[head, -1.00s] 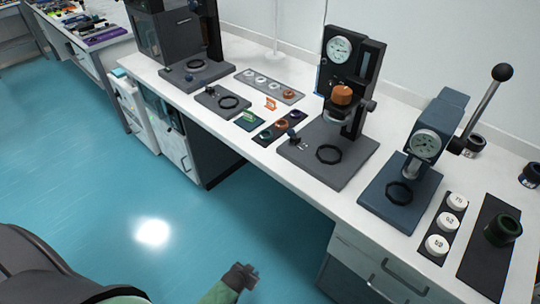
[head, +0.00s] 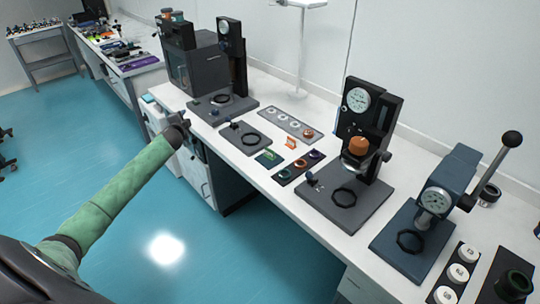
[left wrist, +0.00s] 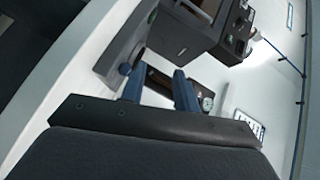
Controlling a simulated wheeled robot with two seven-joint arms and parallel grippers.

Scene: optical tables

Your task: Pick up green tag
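The small green tag (head: 268,155) stands on a dark green pad on the white table, near its front edge. A similar orange tag (head: 291,142) stands just behind and right of it. My left gripper (head: 181,121) is at the table's front edge, left of the green tag and well apart from it. In the left wrist view its two blue-grey fingers (left wrist: 158,86) are spread with nothing between them. The green tag cannot be made out in that view. My right gripper is not in view.
The white table (head: 255,175) holds a dark plate with a ring (head: 244,138), a grey strip with discs (head: 286,125), a dark strip with coloured rings (head: 300,167), and a gauge press (head: 360,140). A blue lever press (head: 430,200) stands right. The floor before the table is clear.

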